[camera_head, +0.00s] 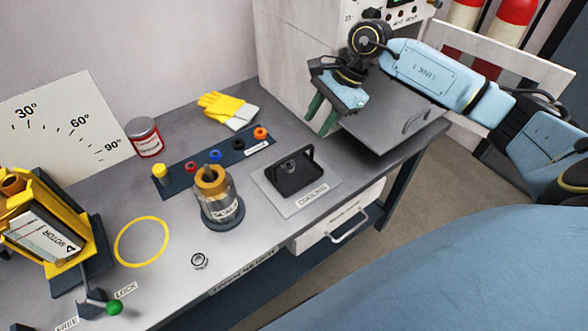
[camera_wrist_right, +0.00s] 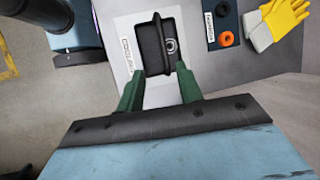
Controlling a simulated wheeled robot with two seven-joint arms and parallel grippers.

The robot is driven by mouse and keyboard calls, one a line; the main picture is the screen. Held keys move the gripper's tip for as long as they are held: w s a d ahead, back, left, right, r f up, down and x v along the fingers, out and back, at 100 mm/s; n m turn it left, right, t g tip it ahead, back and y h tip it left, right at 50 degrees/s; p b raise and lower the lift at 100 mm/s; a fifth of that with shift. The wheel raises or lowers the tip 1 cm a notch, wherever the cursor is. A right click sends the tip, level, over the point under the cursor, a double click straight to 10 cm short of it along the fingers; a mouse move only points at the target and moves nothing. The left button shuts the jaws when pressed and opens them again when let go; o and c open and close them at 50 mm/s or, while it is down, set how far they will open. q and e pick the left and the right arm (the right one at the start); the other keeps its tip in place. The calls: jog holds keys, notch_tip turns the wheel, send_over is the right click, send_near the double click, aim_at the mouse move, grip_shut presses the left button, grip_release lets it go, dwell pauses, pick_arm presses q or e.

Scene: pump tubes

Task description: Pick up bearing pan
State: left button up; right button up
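The bearing pan (camera_head: 290,175) is a small black tray with an arched handle. It sits on the grey plate labelled COOLING (camera_head: 322,189). In the right wrist view the pan (camera_wrist_right: 150,52) shows from above, and a small metal ring (camera_wrist_right: 170,45) lies in it beside the handle. My right gripper (camera_head: 319,117) is above the bench, behind and to the right of the pan in the head view. Its green fingers are apart with nothing between them. In the wrist view the pan is just ahead of the fingertips (camera_wrist_right: 161,80), and no grip shows. My left gripper is not in view.
A grey cabinet (camera_head: 290,50) with its door (camera_head: 385,118) lowered stands behind my right gripper. A jar on a round base (camera_head: 222,205) stands left of the pan. A dark strip with coloured rings (camera_head: 225,158) and yellow gloves (camera_head: 225,105) lie behind.

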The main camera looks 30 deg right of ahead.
aim_at(291, 156)
jog(key=shift+w+a+r+x, duration=0.1)
jog(key=shift+a+x, duration=0.05)
jog(key=shift+x, duration=2.05)
jog(key=shift+w+a+r+x, duration=0.1)
jog(key=shift+x, duration=2.1)
jog(key=shift+w+a+x, duration=0.1)
jog(key=shift+a+x, duration=0.05)
jog(key=shift+x, duration=2.05)
jog(key=shift+c, duration=0.4)
grip_shut()
jog(key=shift+r, duration=0.1)
